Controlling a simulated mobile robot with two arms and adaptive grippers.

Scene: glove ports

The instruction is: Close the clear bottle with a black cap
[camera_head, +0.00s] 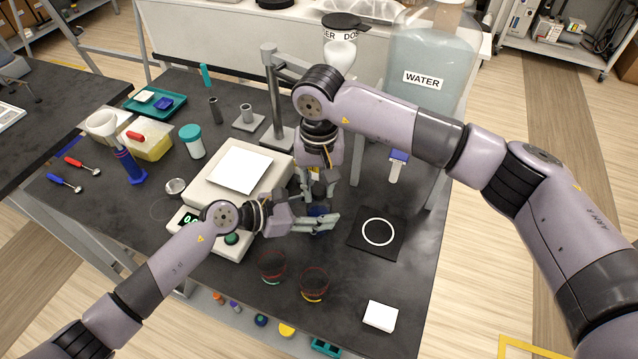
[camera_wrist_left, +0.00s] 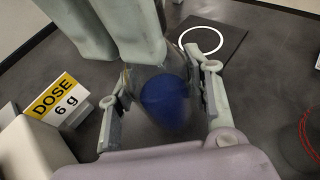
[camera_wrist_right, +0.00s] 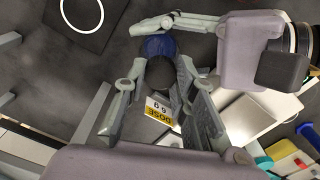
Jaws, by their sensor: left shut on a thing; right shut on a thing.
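The clear bottle holds blue contents and stands between my two grippers in front of the scale; a strip of it shows in the head view (camera_head: 321,211), and it is clearer in the left wrist view (camera_wrist_left: 163,98). My left gripper (camera_head: 318,224) is shut around its sides. My right gripper (camera_head: 318,194) points down from above and is shut on the black cap, a dark round piece in the right wrist view (camera_wrist_right: 160,73). The cap is right over the bottle's top. My fingers hide the neck, so I cannot tell whether cap and bottle touch.
A black mat with a white ring (camera_head: 364,245) lies right of the bottle. Two clear cups (camera_head: 272,266) (camera_head: 313,284) stand in front. The white scale (camera_head: 199,186) is at left, a metal stand (camera_head: 277,110) behind. A white block (camera_head: 380,316) lies near the front edge.

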